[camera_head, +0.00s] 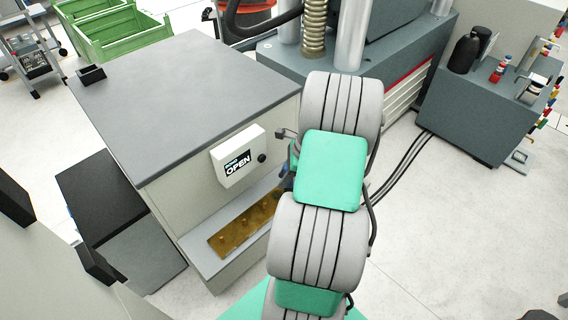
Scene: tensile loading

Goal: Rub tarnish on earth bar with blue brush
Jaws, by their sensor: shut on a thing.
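The earth bar (232,236) is a flat brass-coloured strip with bolt heads along it. It lies on the light ledge at the foot of the grey-topped cabinet, and its surface looks brownish and mottled. My gripper (287,183) is mostly hidden behind my arm, just beyond the bar's right end. A small blue piece, which looks like the blue brush (284,169), shows at the gripper. The brush's bristles are hidden, and I cannot tell whether they touch the bar.
A white box reading OPEN (238,158) is mounted on the cabinet (190,80) above the bar. A dark box (120,225) stands left of the cabinet. A large machine (390,65) stands behind my arm. Green crates (115,35) are at the back left.

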